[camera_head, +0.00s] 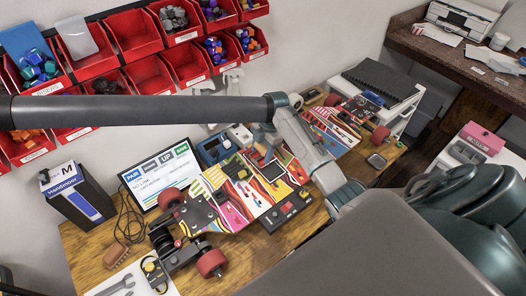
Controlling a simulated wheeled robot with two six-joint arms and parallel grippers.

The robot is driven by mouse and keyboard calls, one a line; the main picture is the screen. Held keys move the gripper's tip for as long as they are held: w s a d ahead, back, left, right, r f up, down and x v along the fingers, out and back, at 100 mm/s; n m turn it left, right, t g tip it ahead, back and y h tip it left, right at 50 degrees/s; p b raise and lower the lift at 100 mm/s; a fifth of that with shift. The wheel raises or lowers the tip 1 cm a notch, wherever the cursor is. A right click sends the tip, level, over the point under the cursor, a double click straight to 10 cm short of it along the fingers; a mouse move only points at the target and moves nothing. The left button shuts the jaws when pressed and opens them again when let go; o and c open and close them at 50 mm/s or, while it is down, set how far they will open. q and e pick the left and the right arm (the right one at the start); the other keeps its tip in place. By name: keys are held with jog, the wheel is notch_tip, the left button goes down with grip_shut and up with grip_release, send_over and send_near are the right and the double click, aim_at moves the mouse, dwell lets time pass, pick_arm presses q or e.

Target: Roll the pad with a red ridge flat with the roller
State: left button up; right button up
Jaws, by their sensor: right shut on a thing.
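A brightly patterned skateboard deck (226,202) lies across the wooden bench. Several small coloured patches show on it, and I cannot make out for certain which is the pad with a red ridge. My right gripper (264,146) is small and partly hidden below the arm joint, over the far half of the deck. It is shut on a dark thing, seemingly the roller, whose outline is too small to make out. I cannot tell whether it touches the deck. I do not make out my left gripper.
A lit screen (157,178) and a blue-black box (77,194) stand at the back left. A black box with a red button (287,211) sits at the deck's near edge. Wrenches (116,287) lie front left. Red bins (130,36) hang on the wall.

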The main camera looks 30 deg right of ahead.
jog(key=shift+s+r+p, duration=0.2)
jog(key=shift+s+p, duration=0.35)
jog(key=shift+s+f+p, duration=0.15)
jog(key=shift+s+p, duration=0.15)
jog(key=shift+s, duration=0.55)
jog(key=shift+s+d+f, duration=0.1)
jog(key=shift+s, duration=0.85)
jog(key=shift+s+d+f, duration=0.1)
jog(key=shift+s, duration=0.8)
jog(key=shift+w+a+r+b, duration=0.1)
jog(key=shift+w+b, duration=0.5)
jog(key=shift+w, duration=1.15)
jog(key=shift+w+a+r+b, duration=0.1)
jog(key=shift+w+b, duration=0.45)
jog(key=shift+w, duration=1.15)
